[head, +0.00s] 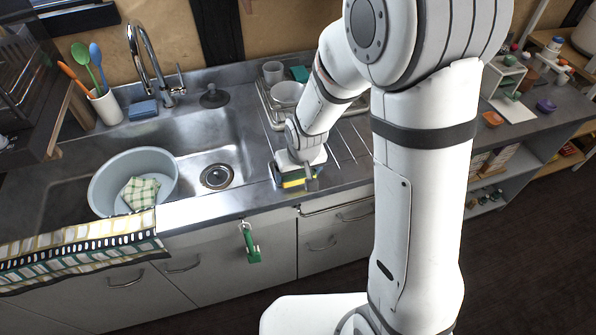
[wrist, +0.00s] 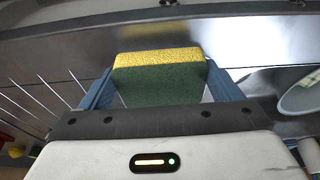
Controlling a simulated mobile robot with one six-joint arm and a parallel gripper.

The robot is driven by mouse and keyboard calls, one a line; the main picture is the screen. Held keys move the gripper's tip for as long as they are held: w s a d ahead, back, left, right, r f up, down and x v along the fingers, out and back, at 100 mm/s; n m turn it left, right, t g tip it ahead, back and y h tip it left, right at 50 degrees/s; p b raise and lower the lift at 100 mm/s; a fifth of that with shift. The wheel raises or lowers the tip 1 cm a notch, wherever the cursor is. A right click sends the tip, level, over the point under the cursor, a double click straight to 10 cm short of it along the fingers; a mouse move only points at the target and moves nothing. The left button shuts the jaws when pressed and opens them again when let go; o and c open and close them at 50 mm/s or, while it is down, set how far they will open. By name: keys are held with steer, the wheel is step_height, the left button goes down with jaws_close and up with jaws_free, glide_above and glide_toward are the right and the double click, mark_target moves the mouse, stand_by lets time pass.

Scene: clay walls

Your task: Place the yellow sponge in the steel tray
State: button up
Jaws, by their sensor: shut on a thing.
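The yellow sponge (head: 293,183), yellow with a green layer, is held in my gripper (head: 296,177) over the front part of the steel drainboard, right of the sink. In the wrist view the sponge (wrist: 160,80) sits between the two blue fingers of my gripper (wrist: 160,72), which press on its sides. I cannot tell whether the sponge touches the counter. A metal tray (head: 263,107) stands at the back of the drainboard, behind my gripper. It holds a white bowl and a cup, and my arm hides its right part.
The sink (head: 215,140) lies left of my gripper, with a grey basin (head: 104,184) holding a checked cloth. A blue sponge (head: 143,109) and a tool cup (head: 105,107) stand behind the sink. A green item (head: 250,243) hangs at the counter front.

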steer(key=o, duration=0.9)
steer(key=shift+c, duration=0.2)
steer(key=shift+r+p, duration=0.45)
steer(key=shift+p, duration=0.1)
steer(key=a+v, duration=0.1)
steer(key=v, duration=1.1)
steer(key=s+d+r+m, duration=0.3)
steer(key=s+d+r, duration=0.4)
steer(key=s+d, duration=0.6)
steer(key=shift+s+d+r+h+p, duration=0.25)
steer(key=shift+d+h+p, duration=0.05)
steer(key=shift+d+h, duration=0.1)
